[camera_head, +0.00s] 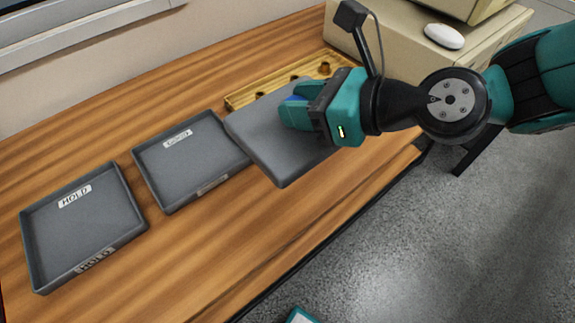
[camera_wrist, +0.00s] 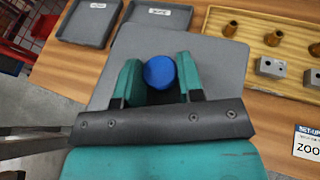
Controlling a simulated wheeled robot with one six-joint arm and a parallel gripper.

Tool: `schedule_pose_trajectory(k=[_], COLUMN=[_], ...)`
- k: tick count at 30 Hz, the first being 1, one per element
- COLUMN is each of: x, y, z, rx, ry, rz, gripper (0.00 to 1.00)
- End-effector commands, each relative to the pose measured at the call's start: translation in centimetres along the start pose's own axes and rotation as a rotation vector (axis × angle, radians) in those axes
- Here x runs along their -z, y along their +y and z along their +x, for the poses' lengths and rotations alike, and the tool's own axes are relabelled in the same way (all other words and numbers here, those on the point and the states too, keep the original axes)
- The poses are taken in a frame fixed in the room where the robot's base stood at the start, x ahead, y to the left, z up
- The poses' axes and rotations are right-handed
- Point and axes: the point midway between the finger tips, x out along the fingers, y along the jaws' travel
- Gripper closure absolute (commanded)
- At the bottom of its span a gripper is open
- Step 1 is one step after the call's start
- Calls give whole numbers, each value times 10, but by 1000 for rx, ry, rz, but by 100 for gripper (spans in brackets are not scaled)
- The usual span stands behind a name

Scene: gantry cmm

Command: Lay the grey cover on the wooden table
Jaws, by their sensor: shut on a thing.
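The grey cover (camera_head: 262,138) is a flat rectangular plate with a blue knob on top. My gripper (camera_head: 295,113) is shut on the blue knob (camera_wrist: 160,72), with one teal finger on each side of it in the wrist view. The cover (camera_wrist: 215,62) looks level, over the right part of the wooden table (camera_head: 210,240). I cannot tell whether its underside touches the table or hangs a little above it. My gripper hides part of the cover's right side.
A dark grey tray marked HOLD (camera_head: 30,235) and a second labelled tray (camera_head: 152,185) stand left of the cover. A wooden rack (camera_head: 238,100) with brass and metal parts lies behind it. A beige machine (camera_head: 395,60) stands right. Bare table lies in front.

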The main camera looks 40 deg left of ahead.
Motion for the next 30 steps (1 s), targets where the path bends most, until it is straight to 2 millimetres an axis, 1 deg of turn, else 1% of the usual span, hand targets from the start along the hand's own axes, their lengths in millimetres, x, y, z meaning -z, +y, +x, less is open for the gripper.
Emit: schedule_pose_trajectory(k=[1,3,9,12,15,20,26,30], x=[19,38,88,106,116,125,152,154], y=[1,1,1,0,0,0,0,-1], z=[8,16,37,44,48,51,62,63], rx=[-3,-3,-2,0,0,2,2,3], ry=[4,4,3,2,0,1,2,-1], rz=[6,5,5,3,1,2,3,1], gripper=[90,90,90,90,90,90,90,90])
